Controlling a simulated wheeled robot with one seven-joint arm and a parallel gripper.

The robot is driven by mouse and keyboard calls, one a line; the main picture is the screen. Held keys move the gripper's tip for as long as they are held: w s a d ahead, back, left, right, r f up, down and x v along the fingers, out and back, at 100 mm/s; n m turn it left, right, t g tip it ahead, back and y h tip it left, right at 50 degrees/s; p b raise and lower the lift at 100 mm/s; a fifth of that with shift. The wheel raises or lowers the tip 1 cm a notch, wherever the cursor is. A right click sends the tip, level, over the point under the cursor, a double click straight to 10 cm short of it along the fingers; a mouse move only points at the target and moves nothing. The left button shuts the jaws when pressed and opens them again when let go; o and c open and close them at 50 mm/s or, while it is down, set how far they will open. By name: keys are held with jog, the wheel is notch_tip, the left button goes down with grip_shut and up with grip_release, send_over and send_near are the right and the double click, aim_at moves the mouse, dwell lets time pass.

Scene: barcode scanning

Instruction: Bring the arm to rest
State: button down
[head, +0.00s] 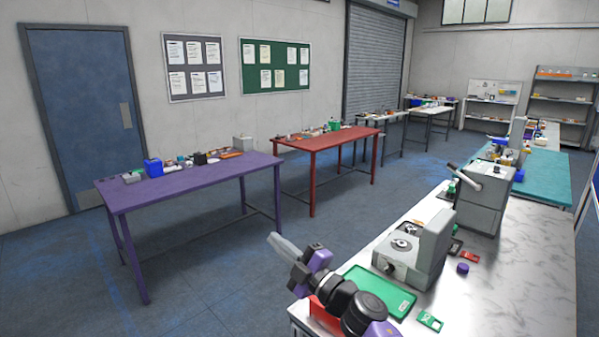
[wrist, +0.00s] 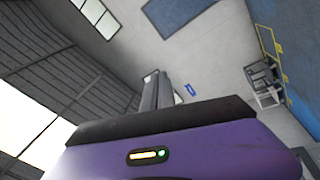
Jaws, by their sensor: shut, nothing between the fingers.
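My gripper (head: 273,239) shows at the lower middle of the head view, at the end of my purple and black arm. Its grey fingers are together with nothing between them and point up and to the left. They are raised over the near left end of the white marble-topped bench (head: 420,230). In the wrist view, the closed fingers (wrist: 157,88) stand up behind the purple gripper body and point toward walls and ceiling.
A green tray (head: 378,288), a grey machine (head: 415,250) and a second machine (head: 485,195) stand on the bench beside my arm. A purple table (head: 190,182) and a red table (head: 330,140) stand across the aisle. The blue-grey floor (head: 220,260) between is clear.

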jog(key=s+d+f+m+h+b, duration=0.2)
jog(key=s+d+f+m+h, duration=0.3)
jog(key=s, duration=1.4)
jog(key=s+d+f+m+h+b, duration=0.2)
jog(key=s+d+f+m+h, duration=0.3)
jog(key=s, duration=1.5)
jog(key=s+d+f+m+h+b, duration=0.2)
jog(key=s+d+f+m+h, duration=0.3)
jog(key=s, duration=1.5)
jog(key=d+f+m, duration=0.3)
jog(key=d+m, duration=0.4)
jog(key=d, duration=0.2)
jog(key=shift+d+f, duration=0.15)
jog(key=shift+d, duration=0.25)
